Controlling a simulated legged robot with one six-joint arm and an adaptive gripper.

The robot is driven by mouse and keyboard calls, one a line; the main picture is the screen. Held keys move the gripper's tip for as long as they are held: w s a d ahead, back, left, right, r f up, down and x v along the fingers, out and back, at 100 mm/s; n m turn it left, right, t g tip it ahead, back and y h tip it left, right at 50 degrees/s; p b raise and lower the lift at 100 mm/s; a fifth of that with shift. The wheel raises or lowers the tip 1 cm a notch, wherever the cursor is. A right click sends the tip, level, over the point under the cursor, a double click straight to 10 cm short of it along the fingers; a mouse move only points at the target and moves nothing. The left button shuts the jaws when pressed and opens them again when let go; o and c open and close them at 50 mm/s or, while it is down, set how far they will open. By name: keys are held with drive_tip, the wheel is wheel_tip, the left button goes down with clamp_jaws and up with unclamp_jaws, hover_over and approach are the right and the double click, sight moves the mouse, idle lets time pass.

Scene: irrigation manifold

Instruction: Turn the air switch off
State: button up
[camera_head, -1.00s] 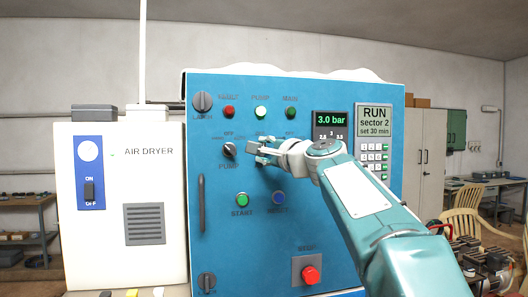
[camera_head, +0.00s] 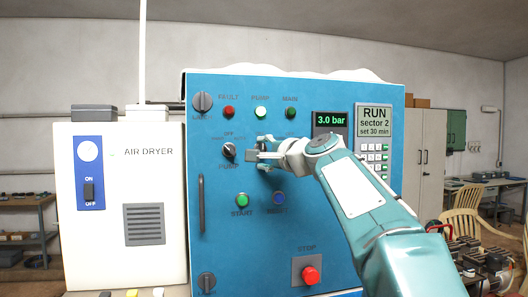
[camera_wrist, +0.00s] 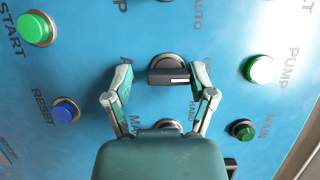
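A blue control panel (camera_head: 300,215) carries a row of black rotary knobs. In the wrist view, one dark knob (camera_wrist: 168,74) with a white line on its bar sits between the fingers of my gripper (camera_wrist: 162,80). A partly hidden label starting with A stands beside it.
Green start (camera_head: 242,200) and blue reset (camera_head: 279,198) buttons lie below my gripper, with a red stop button (camera_head: 310,275) lower. Lamps sit above. An air dryer (camera_head: 120,205) with its own on/off rocker (camera_head: 89,191) stands to the left.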

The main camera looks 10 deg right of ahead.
drive_tip(key=shift+a+r, duration=0.1)
drive_tip(key=shift+r, duration=0.05)
drive_tip(key=shift+s, duration=0.1)
drive_tip(key=shift+s, duration=0.15)
drive_tip(key=v, duration=1.1)
drive_tip(key=shift+s, duration=0.25)
